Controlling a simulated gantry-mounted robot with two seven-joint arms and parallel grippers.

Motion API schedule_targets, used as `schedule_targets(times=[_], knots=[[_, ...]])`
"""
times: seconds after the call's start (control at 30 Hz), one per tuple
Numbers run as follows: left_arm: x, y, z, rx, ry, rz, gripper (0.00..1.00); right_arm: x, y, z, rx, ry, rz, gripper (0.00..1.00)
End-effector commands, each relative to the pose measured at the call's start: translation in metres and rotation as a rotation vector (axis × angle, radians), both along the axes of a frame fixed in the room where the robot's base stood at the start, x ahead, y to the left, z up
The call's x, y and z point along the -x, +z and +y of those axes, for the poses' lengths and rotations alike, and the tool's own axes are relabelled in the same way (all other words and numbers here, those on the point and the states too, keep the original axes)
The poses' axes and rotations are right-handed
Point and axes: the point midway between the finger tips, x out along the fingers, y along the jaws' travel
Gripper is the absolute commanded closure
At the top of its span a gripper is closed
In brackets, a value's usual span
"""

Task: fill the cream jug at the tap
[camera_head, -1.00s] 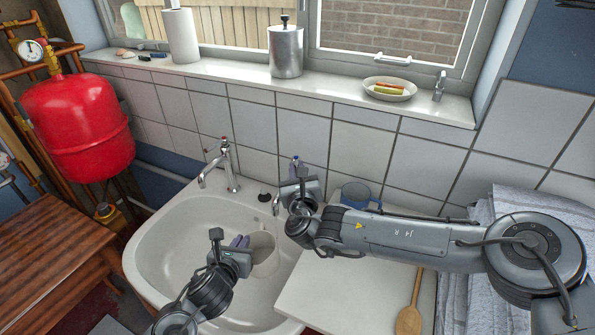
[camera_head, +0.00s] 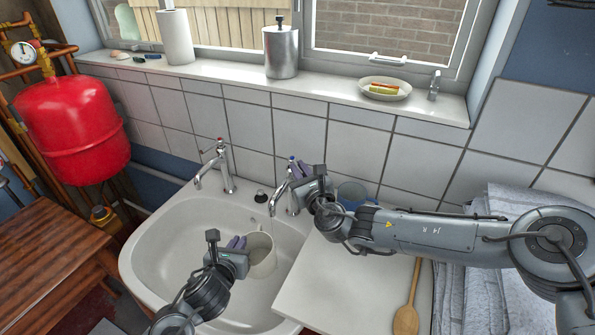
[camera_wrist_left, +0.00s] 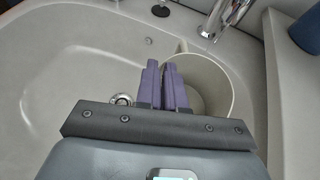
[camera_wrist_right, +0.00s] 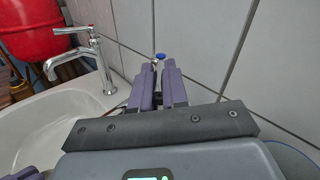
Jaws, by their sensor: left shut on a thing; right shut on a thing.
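The cream jug (camera_head: 264,254) stands upright in the basin, below the spout of the blue-capped tap (camera_head: 279,190). My left gripper (camera_head: 237,242) is shut on the jug's left side, seemingly at its handle. In the left wrist view the jug's open mouth (camera_wrist_left: 222,82) shows right of the purple fingers (camera_wrist_left: 165,72). My right gripper (camera_head: 299,169) is shut at the head of the blue-capped tap; in the right wrist view the blue cap (camera_wrist_right: 160,56) shows at its fingertips (camera_wrist_right: 158,66). I cannot tell whether water runs or how full the jug is.
A red-capped tap (camera_head: 222,166) stands left on the basin (camera_head: 150,250). A black plug (camera_head: 260,196) lies between the taps. Right of the basin are a white board (camera_head: 330,285), a wooden spoon (camera_head: 407,315), a blue mug (camera_head: 352,194) and folded towels (camera_head: 500,215).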

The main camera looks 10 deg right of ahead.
Motion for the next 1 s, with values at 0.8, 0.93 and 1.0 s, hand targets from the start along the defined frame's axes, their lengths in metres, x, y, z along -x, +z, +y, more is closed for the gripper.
schedule_targets(times=[0.8,0.93,1.0], knots=[[0.000,0.001,0.000,0.001,0.000,-0.002,1.00,-0.001,0.010,-0.001,-0.001,-0.005,-0.001,0.61],[0.000,0.001,0.000,0.001,0.000,-0.002,1.00,0.000,0.028,-0.001,-0.002,-0.003,-0.002,0.61],[0.000,0.001,0.000,0.001,0.000,-0.002,1.00,-0.001,0.040,-0.001,-0.003,-0.005,-0.002,0.61]])
